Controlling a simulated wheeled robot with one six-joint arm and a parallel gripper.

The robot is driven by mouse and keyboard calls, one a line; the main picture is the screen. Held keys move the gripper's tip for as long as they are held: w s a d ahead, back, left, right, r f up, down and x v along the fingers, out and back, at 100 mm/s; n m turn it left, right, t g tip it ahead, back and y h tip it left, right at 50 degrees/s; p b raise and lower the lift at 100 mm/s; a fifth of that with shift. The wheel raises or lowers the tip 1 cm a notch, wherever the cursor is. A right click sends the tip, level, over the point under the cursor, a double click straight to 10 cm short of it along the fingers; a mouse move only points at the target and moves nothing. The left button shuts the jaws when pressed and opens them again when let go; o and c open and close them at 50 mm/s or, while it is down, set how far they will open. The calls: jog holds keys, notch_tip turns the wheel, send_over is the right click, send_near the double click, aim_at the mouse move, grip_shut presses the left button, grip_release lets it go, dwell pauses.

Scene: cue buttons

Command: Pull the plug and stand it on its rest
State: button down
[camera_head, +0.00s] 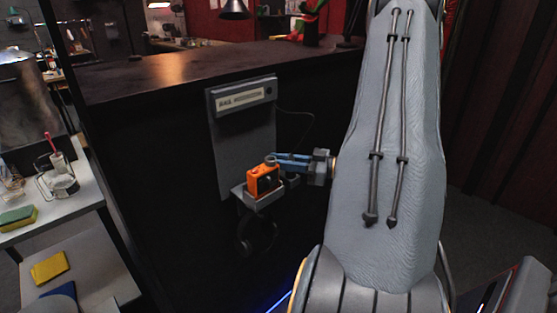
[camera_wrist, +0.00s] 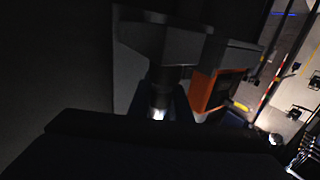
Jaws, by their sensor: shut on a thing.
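A grey panel (camera_head: 243,140) with a label and a small dark knob is fixed to the front of the dark counter. My gripper (camera_head: 280,161) has blue fingers and reaches in from the right, just above a small grey shelf (camera_head: 258,203) at the panel's foot. It is shut on a dark cylinder, which I take to be the plug (camera_wrist: 158,97). The cylinder has a bright end in the wrist view and sits under a grey block (camera_wrist: 160,40). The fingers hide most of it in the head view, so I cannot tell whether it is seated or free.
An orange device (camera_head: 263,181) stands on the shelf right beside my fingers and also shows in the wrist view (camera_wrist: 208,92). A thin cable (camera_head: 314,128) loops from the panel. Dark headphones (camera_head: 258,238) hang below. A side table (camera_head: 75,200) stands left.

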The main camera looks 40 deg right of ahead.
jog(key=shift+f, duration=0.1)
jog(key=c, duration=1.6)
grip_release()
jog(key=shift+o, duration=0.2)
jog(key=b+v, duration=0.2)
jog(key=v, duration=0.5)
jog(key=shift+s+d, duration=0.3)
